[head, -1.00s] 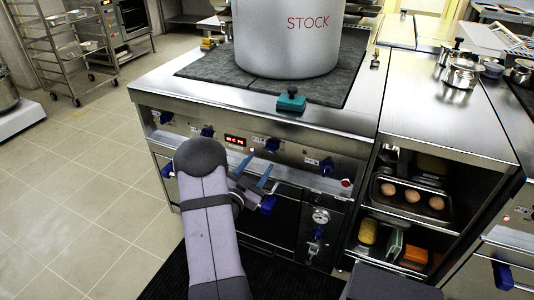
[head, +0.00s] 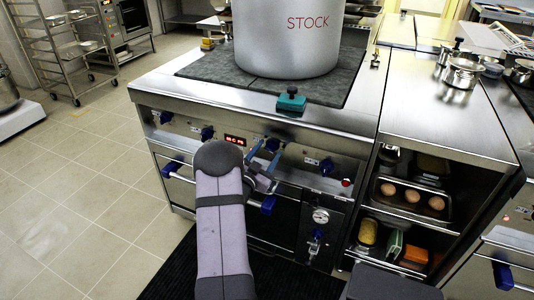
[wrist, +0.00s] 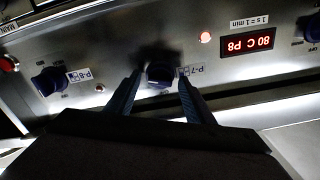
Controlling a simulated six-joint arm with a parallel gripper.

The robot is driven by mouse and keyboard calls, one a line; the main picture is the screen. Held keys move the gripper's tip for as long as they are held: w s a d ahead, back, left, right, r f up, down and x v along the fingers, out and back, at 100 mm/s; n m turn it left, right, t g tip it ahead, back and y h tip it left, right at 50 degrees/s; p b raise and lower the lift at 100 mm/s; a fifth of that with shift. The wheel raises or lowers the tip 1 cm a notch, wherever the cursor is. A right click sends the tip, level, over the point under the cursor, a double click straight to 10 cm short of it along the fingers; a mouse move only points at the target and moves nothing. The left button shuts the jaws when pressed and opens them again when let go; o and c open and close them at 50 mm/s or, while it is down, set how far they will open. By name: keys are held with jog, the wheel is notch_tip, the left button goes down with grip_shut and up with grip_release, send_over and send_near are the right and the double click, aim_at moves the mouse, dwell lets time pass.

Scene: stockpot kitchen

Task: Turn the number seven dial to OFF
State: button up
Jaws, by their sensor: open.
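The number seven dial (wrist: 160,74) is a dark blue knob on the steel stove front, beside an upside-down P-7 label (wrist: 197,70) in the wrist view. In the head view the dial (head: 272,145) shows just above my fingertips. My gripper (wrist: 160,78) is open, with one blue finger on each side of the dial. I cannot tell whether the fingers touch it. In the head view my gripper (head: 264,152) points at the stove front. The dial's pointer and setting are too dark to read.
The P-8 dial (wrist: 50,81) is beside it, at the right in the head view (head: 326,166). A red-lit display (head: 235,140) is to its left there. A blue oven handle end (head: 268,205) sticks out below. A large stockpot (head: 287,40) stands on the stove top.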

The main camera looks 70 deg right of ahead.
jog(key=c, duration=1)
jog(key=n+p, duration=0.4)
jog(key=n, duration=1.8)
jog(key=shift+f+p, duration=0.1)
jog(key=shift+p, duration=0.3)
